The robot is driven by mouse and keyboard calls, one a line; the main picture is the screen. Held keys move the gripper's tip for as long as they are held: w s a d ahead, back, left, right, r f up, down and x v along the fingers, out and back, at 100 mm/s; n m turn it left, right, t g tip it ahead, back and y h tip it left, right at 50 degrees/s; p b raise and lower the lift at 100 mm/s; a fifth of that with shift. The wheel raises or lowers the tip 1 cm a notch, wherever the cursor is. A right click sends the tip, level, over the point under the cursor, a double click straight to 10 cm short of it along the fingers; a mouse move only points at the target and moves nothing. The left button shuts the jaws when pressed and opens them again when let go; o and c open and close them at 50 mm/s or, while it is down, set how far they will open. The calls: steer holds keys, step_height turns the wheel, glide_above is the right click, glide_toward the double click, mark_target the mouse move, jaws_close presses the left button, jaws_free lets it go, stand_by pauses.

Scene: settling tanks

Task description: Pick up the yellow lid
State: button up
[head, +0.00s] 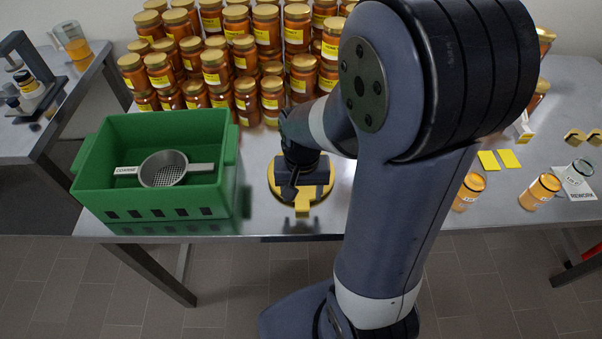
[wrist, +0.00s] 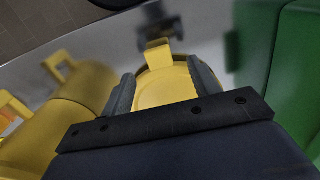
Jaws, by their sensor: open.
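The yellow lid (head: 320,193) is round with a tab pointing to the table's front edge. It is on the steel table just right of the green crate. My gripper (head: 298,182) is over it from above and hides its middle. In the wrist view the lid (wrist: 165,90) shows between my two dark fingers, its tab beyond them. My gripper (wrist: 161,70) is open, with one finger on each side of the lid's visible part. I cannot tell whether the fingers touch it.
A green crate (head: 150,200) with a sieve (head: 164,170) across it stands at left. In the wrist view yellow tabbed objects (wrist: 78,85) are beside my gripper. Stacked honey jars (head: 245,60) fill the back. Orange jars (head: 540,190) and yellow pads (head: 498,160) are at right.

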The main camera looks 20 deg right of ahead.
mark_target(302, 203)
steer(key=shift+w+f, duration=0.1)
steer(key=shift+f, duration=2.1)
steer(key=c, duration=1.1)
steer(key=shift+o, duration=0.2)
steer(key=shift+r, duration=0.15)
